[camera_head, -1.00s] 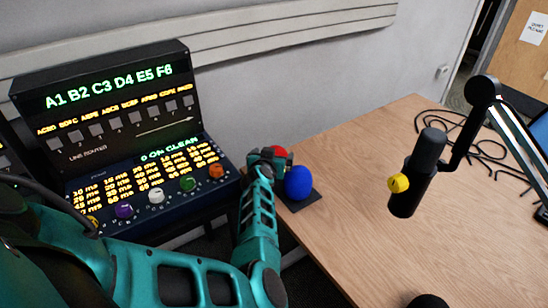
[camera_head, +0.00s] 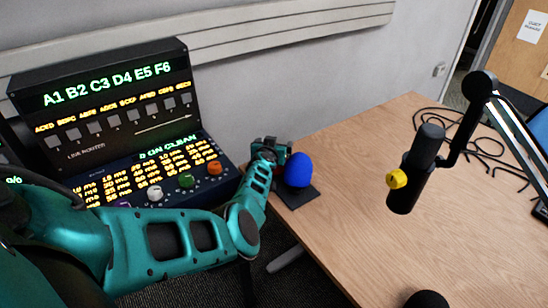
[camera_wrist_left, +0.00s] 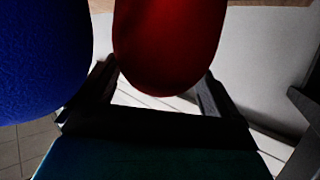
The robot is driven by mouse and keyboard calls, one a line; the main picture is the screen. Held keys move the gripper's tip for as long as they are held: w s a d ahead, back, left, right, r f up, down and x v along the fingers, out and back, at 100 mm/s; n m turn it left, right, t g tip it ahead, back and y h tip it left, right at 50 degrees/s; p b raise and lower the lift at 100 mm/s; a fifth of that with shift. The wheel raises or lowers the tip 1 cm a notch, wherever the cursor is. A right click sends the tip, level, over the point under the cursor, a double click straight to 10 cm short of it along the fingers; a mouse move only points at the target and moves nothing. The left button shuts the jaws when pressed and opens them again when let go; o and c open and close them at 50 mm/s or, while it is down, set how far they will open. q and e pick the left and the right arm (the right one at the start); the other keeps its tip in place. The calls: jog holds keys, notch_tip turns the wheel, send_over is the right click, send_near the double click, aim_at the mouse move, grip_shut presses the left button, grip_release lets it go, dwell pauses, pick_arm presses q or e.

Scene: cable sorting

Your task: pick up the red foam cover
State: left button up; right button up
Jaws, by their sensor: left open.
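The red foam cover (camera_wrist_left: 168,45) is large in the left wrist view, a rounded red shape at the top centre. It lies between the two fingers of my left gripper (camera_wrist_left: 160,95), which is open. I cannot tell whether a finger touches it. My right gripper is not in view.
The blue cover stands on a dark base (camera_head: 298,196) at the corner of the wooden table (camera_head: 345,200). A black microphone (camera_head: 414,170) with a yellow knob hangs from a boom arm at right. A lit console (camera_head: 130,120) stands left. Mid-table is clear.

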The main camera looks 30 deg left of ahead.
pick_arm(q)
jog(key=shift+s+d+f, duration=0.1)
jog(key=shift+d+f, duration=0.45)
jog(key=shift+f, duration=0.2)
jog(key=c, duration=0.9)
jog(key=shift+w+r, duration=0.15)
jog(key=shift+r, duration=0.4)
jog(key=shift+w+r, duration=0.15)
jog(key=shift+r, duration=0.35)
jog(key=r, duration=1.8)
jog(key=shift+s+a+r, duration=0.1)
jog(key=shift+a+r, duration=0.15)
jog(key=shift+a, duration=0.1)
